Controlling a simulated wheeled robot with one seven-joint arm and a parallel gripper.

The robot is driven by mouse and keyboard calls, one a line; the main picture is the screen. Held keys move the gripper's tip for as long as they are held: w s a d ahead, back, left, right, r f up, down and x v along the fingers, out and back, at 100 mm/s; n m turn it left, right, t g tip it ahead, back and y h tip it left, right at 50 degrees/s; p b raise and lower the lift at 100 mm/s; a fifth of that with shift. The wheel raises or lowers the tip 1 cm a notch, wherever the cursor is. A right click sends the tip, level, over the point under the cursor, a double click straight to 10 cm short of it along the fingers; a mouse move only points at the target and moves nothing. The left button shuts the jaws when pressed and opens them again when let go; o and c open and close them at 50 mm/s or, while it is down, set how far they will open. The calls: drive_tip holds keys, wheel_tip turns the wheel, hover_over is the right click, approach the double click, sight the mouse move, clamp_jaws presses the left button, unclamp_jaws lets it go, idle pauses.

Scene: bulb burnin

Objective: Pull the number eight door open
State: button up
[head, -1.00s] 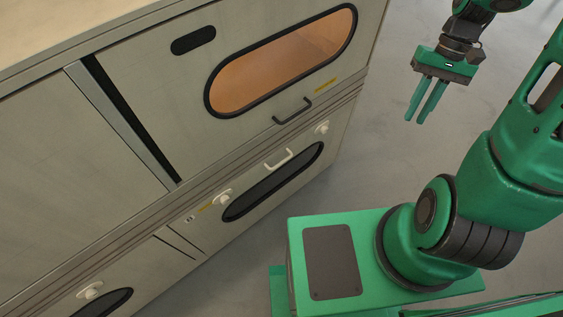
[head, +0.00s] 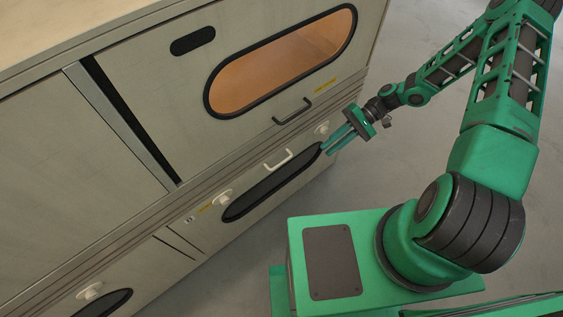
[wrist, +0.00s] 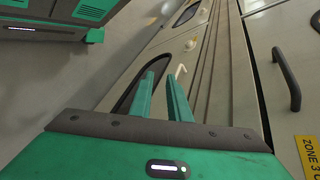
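The lower door (head: 250,179) has a long dark window (head: 272,182), a white bar handle (head: 278,159) and a white knob near each end, and it looks shut. A small plate (head: 190,218) near its left end is too small to read for certain. My gripper (head: 327,147) is at the right end of this door, near the right knob (head: 322,128), and apart from the handle. In the wrist view my gripper's fingers (wrist: 160,78) are parted and empty, and the white handle (wrist: 181,72) shows just beyond the right fingertip.
Above is a larger door (head: 150,90) with an orange-lit window and a dark handle (head: 292,111); the handle also shows in the wrist view (wrist: 287,80). Another lower door with a knob (head: 90,291) is at left. Bare floor (head: 350,185) lies right of the cabinet.

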sight(281, 163)
drive_tip(key=a+f+y, duration=0.1)
drive_tip(key=a+f, duration=0.1)
drive_tip(key=a, duration=0.3)
drive_tip(key=s+a+f+t+y, duration=0.1)
drive_tip(key=a+f, duration=0.1)
drive_tip(key=a, duration=0.4)
drive_tip(key=a+f+m+y, duration=0.1)
drive_tip(key=a+f+y, duration=0.1)
drive_tip(key=a, duration=0.4)
drive_tip(key=shift+s+a+f, duration=0.2)
drive_tip(key=shift+s+f, duration=0.05)
drive_tip(key=shift+f, duration=0.05)
clamp_jaws()
drive_tip(key=shift+d, duration=0.1)
idle(0.8)
